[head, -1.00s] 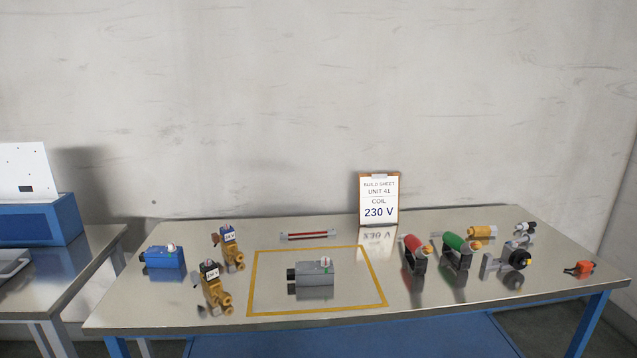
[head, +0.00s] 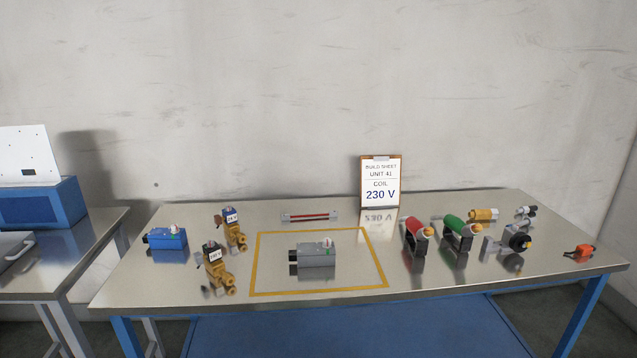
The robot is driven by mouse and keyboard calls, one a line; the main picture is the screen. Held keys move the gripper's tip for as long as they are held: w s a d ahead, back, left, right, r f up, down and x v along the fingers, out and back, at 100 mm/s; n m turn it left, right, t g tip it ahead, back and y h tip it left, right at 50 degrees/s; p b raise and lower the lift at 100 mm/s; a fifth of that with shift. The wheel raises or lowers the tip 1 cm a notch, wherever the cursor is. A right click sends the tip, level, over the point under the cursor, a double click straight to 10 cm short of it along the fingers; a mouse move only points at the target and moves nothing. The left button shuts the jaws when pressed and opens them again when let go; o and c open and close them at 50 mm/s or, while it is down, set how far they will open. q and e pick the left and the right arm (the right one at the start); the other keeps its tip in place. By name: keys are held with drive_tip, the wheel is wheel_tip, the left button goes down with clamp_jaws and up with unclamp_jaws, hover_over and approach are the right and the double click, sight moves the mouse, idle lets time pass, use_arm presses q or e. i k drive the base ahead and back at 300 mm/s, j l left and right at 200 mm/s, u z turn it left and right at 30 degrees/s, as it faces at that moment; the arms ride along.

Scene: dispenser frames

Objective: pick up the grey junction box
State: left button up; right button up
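The grey junction box (head: 316,258) sits on the metal table, inside the yellow outlined rectangle (head: 262,292). It has a dark round fitting on its left end and a small white and green part with a red mark on top. It looks upright, and nothing touches it. A similar blue box (head: 167,239) stands at the table's left side. Neither of my grippers shows in the head view.
Two brass valves (head: 217,270) stand left of the outline. A red-striped bar (head: 309,216) and the build sheet sign (head: 381,183) are behind it. Red (head: 416,237) and green (head: 458,235) tools and several smaller parts fill the right side. A second table (head: 95,255) is at left.

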sight(307, 255)
drive_tip(key=i+j, duration=0.15)
drive_tip(key=j, duration=0.2)
drive_tip(key=i+j, duration=0.1)
drive_tip(key=j, duration=0.25)
drive_tip(key=i+j, duration=0.15)
drive_tip(key=j, duration=0.2)
drive_tip(key=i+j, duration=0.15)
drive_tip(key=j, duration=0.2)
drive_tip(key=i+j, duration=0.1)
drive_tip(key=j, duration=0.2)
